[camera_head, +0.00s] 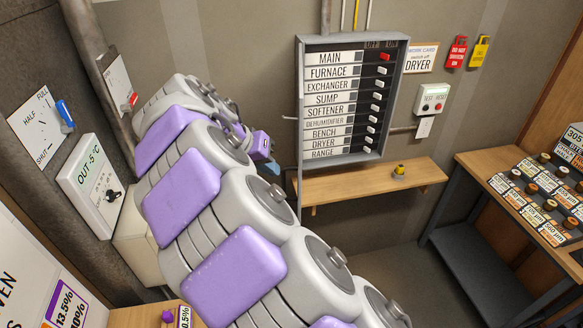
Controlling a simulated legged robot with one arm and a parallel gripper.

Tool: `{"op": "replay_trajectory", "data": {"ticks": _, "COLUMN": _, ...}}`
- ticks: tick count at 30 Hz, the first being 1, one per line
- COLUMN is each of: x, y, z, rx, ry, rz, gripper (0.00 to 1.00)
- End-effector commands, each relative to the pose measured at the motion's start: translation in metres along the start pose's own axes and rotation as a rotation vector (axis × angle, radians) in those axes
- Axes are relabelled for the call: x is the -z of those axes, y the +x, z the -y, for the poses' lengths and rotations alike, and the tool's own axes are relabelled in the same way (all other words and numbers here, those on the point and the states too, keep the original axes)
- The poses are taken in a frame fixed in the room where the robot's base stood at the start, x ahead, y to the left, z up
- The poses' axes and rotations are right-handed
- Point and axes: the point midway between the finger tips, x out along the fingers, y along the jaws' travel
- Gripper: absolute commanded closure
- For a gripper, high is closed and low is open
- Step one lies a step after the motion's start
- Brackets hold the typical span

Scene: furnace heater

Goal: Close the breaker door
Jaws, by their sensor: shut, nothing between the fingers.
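The breaker panel (352,100) is on the back wall, with its labelled rows of switches exposed. Its door (299,120) appears as a thin grey strip, nearly edge-on, along the panel's left side, so it stands open. A small light handle or latch (288,118) sticks out to the left from it. My gripper (270,166) is shut and empty, just left of the door's lower part. A gap seems to show between them, but I cannot judge the depth. My arm hides part of the gripper.
A wooden shelf (375,184) below the panel holds a small yellow-and-black item (399,171). A test/reset box (431,99) and red and yellow tags (457,51) are to the right. A workbench (490,210) with labelled parts is at far right. Left-wall controls (92,180) lie beside my arm.

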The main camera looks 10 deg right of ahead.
Motion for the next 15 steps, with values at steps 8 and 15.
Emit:
{"op": "replay_trajectory", "data": {"ticks": 8, "x": 0.009, "y": -0.009, "z": 0.036, "rx": 0.006, "ry": -0.019, "rz": -0.045, "gripper": 1.0}}
{"op": "replay_trajectory", "data": {"ticks": 15, "x": 0.012, "y": 0.029, "z": 0.028, "rx": 0.009, "ry": -0.015, "rz": -0.038, "gripper": 1.0}}
